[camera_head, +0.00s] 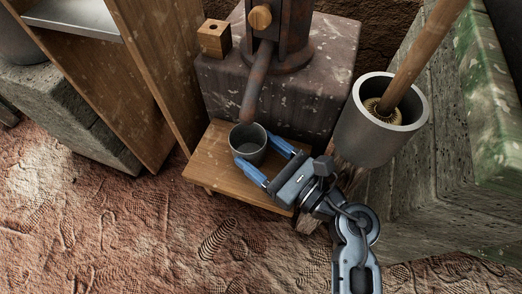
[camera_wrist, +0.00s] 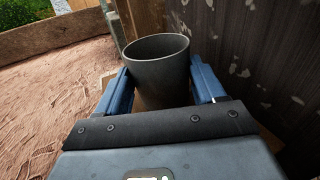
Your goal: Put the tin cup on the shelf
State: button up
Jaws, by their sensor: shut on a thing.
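The tin cup (camera_head: 247,145) is a grey, open-topped cup, upright at the small wooden stool under the pump spout. My gripper (camera_head: 265,158) has its blue fingers on either side of the cup and is shut on it. In the wrist view the cup (camera_wrist: 158,68) sits between the two fingers (camera_wrist: 160,90), its rim above them. I cannot tell whether the cup's base touches the stool. The shelf (camera_head: 75,17) shows at the upper left as a wooden unit with a pale grey board; most of it is out of frame.
The wooden stool (camera_head: 208,165) stands against a stone block (camera_head: 330,75) carrying a rusty pump (camera_head: 294,35). A small wooden block (camera_head: 214,38) is beside the pump. A grey pot (camera_head: 372,138) with a wooden pole stands at right. The earthen floor (camera_head: 150,235) is open at front left.

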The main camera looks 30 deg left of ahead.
jog(key=o, duration=0.7)
jog(key=shift+o, duration=0.2)
jog(key=shift+r, duration=0.1)
jog(key=s+d+p, duration=0.2)
jog(key=d, duration=1)
